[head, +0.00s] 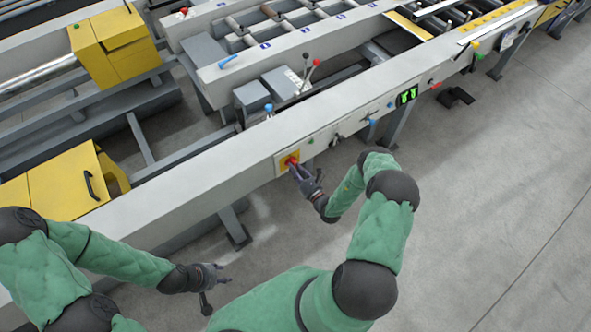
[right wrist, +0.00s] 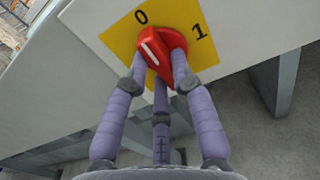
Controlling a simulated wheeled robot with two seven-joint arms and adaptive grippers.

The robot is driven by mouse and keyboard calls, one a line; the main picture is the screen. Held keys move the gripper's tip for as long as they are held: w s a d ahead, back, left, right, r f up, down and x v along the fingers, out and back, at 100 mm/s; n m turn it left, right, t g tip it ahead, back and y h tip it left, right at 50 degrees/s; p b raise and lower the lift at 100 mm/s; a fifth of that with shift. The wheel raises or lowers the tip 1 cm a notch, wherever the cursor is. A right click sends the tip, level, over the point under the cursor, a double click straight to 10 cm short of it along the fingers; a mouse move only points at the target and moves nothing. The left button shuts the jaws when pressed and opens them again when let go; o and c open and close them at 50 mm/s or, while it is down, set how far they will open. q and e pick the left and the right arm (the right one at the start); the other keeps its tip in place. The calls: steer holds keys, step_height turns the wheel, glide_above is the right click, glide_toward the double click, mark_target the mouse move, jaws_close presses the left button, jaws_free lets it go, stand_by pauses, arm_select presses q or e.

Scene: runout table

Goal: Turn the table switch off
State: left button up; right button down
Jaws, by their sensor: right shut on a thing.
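The table switch (head: 291,160) is a red knob on a yellow plate on the near side of the long grey beam. In the right wrist view the red knob (right wrist: 155,47) stands on its yellow plate (right wrist: 121,40), marked 0 and 1 along the top. The knob's white line lies on the side of the 0, away from the 1. My right gripper (head: 297,167) is shut on the knob, its fingers (right wrist: 160,72) on either side of it and one below. My left gripper (head: 225,278) is apart from the beam at lower left, open and empty.
Right of the switch, the beam (head: 228,185) carries a green button (head: 310,141), levers and a green-lit display (head: 407,96). A grey box with levers (head: 288,82) stands behind the beam. Yellow housings (head: 65,183) are at left.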

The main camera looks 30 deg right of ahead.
steer(key=c, duration=1)
jaws_free()
steer(key=shift+c, duration=0.2)
steer(key=s+d, duration=0.1)
steer(key=s, duration=1.1)
steer(key=shift+a, duration=0.1)
